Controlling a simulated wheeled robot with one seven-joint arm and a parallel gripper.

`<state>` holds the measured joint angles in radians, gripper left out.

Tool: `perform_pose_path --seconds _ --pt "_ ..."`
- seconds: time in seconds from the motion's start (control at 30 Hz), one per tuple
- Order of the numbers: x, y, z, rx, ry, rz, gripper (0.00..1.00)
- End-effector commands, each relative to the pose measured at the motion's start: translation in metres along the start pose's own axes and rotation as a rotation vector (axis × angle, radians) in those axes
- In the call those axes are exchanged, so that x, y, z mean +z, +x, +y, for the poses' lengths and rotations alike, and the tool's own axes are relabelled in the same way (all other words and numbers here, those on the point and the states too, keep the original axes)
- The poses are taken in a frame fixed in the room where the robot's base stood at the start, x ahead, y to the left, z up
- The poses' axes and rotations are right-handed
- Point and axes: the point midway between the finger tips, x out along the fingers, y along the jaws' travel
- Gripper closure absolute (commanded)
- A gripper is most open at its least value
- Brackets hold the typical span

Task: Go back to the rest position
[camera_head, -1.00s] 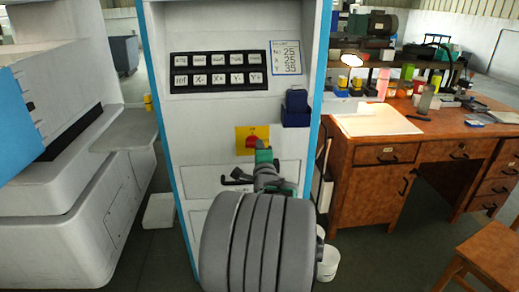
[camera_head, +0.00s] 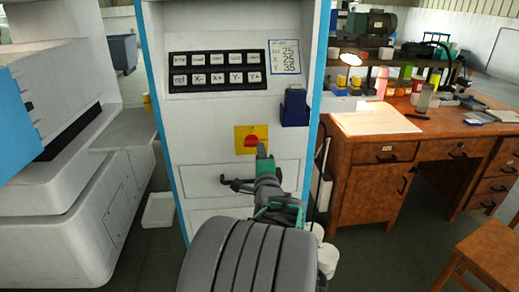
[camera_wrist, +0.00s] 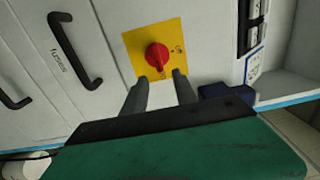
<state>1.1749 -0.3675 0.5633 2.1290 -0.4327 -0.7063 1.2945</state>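My gripper (camera_head: 262,152) is in front of the machine's control cabinet, just below and right of the red knob in the head view. In the wrist view its two fingers (camera_wrist: 160,88) stand apart with nothing between them, so it is open and empty. The red rotary knob (camera_wrist: 157,56) on its yellow plate (camera_wrist: 133,42) lies just beyond the fingertips, with a visible gap. In the head view the knob (camera_head: 250,141) and plate (camera_head: 240,131) are largely clear of the gripper. My grey arm fills the bottom centre.
The cabinet carries black button rows (camera_head: 217,71), a label card (camera_head: 285,57), a dark blue box (camera_head: 295,108) and drawer handles (camera_head: 236,184). A wooden desk (camera_head: 375,190) with a lamp stands to the right, a chair (camera_head: 485,255) before it. A white machine (camera_head: 60,215) stands left.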

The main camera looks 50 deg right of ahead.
Motion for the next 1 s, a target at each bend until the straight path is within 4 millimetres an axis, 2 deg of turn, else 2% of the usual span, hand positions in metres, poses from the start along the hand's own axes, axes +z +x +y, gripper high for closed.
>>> perform_pose_path --seconds 0.1,0.2,0.57,0.63,0.67,0.73,0.77,0.83,0.9,0.93,0.97,1.0 --pt "-0.001 -0.020 -0.001 -0.002 0.001 0.002 0.66" --pt "0.000 -0.027 0.000 -0.001 0.000 0.001 0.66" --pt "0.000 -0.028 0.000 -0.001 0.000 -0.001 0.66" --pt "0.009 -0.028 -0.003 0.013 -0.018 -0.019 0.66" --pt "0.018 -0.027 -0.005 0.028 -0.039 -0.038 0.66" --pt "0.053 -0.028 -0.011 0.086 -0.129 -0.117 0.66" --pt "0.074 -0.030 -0.012 0.123 -0.186 -0.165 0.66" --pt "0.131 -0.044 -0.017 0.212 -0.362 -0.310 0.66" --pt "0.188 -0.072 -0.019 0.299 -0.577 -0.486 0.66" --pt "0.209 -0.088 -0.020 0.331 -0.674 -0.565 0.66" --pt "0.230 -0.106 -0.022 0.358 -0.774 -0.648 0.66" --pt "0.253 -0.134 -0.024 0.389 -0.911 -0.762 0.66"
